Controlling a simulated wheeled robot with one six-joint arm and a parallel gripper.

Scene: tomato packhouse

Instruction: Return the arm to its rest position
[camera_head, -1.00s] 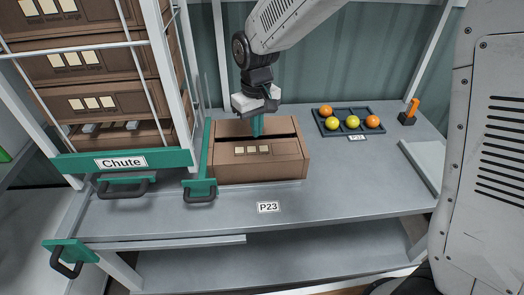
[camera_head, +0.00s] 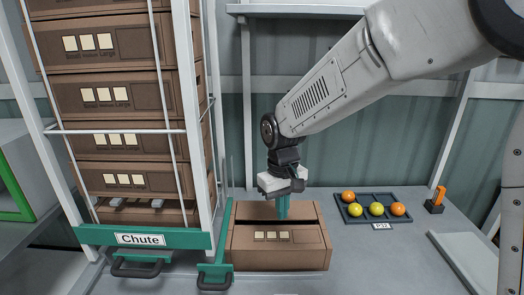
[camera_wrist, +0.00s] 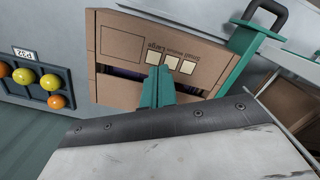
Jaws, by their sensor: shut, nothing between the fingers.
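My gripper (camera_head: 283,207) points straight down over the cardboard box (camera_head: 280,254) on the bench, its green fingers shut with nothing between them. The fingertips are close to the box's top, near the gap between its flaps; I cannot tell whether they touch it. In the wrist view my green fingers (camera_wrist: 157,88) show closed together in front of the box (camera_wrist: 118,55), which carries pale label squares. My arm reaches in from the upper right.
A dark tray (camera_head: 366,220) with orange and yellow tomatoes and an orange-handled tool (camera_head: 438,200) lie to the right. A shelf (camera_head: 300,10) hangs behind the arm.

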